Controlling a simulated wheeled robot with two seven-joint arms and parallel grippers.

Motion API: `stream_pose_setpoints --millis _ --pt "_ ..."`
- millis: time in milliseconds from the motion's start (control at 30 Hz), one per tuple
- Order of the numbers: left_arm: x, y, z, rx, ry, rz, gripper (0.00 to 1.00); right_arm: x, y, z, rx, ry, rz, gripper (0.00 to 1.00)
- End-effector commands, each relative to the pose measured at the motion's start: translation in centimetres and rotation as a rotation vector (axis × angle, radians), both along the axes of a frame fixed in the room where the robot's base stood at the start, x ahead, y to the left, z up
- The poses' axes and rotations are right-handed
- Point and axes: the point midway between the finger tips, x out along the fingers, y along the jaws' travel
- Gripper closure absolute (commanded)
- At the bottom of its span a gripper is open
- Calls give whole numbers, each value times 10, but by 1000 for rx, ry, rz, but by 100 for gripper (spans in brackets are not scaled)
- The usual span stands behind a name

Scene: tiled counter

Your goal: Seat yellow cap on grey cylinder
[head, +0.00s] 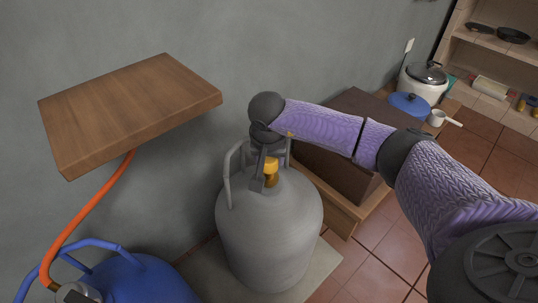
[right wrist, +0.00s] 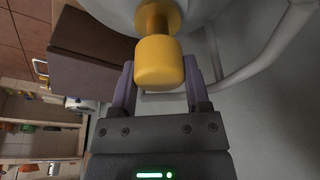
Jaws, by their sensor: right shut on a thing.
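The grey cylinder (head: 270,235) stands upright on a pale slab by the wall, with a grey handle ring around its top. The yellow cap (head: 271,164) is right above the brass valve (head: 271,181) on the cylinder's top. My right gripper (head: 263,172) reaches inside the handle ring and is shut on the cap. In the right wrist view the cap (right wrist: 158,62) sits between the two fingers, in line with the brass valve (right wrist: 157,16) behind it. I cannot tell whether the cap is fully down on the valve. My left gripper is not in view.
A blue cylinder (head: 140,282) with an orange hose (head: 90,215) stands at lower left, under a wooden shelf (head: 130,105). A brown wooden cabinet (head: 345,165) is behind and right of the grey cylinder. Handle bars (right wrist: 265,50) stand close to the right finger.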

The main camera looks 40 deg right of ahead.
Motion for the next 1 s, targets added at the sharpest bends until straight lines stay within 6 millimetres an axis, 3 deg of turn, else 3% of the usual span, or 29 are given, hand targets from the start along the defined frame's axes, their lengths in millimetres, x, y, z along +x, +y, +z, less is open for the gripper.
stream_pose_setpoints --millis 433,1000 --pt "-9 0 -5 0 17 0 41 0 0 -12 0 0 0 100" --pt "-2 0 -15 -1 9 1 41 0 0 -27 -1 1 0 100"
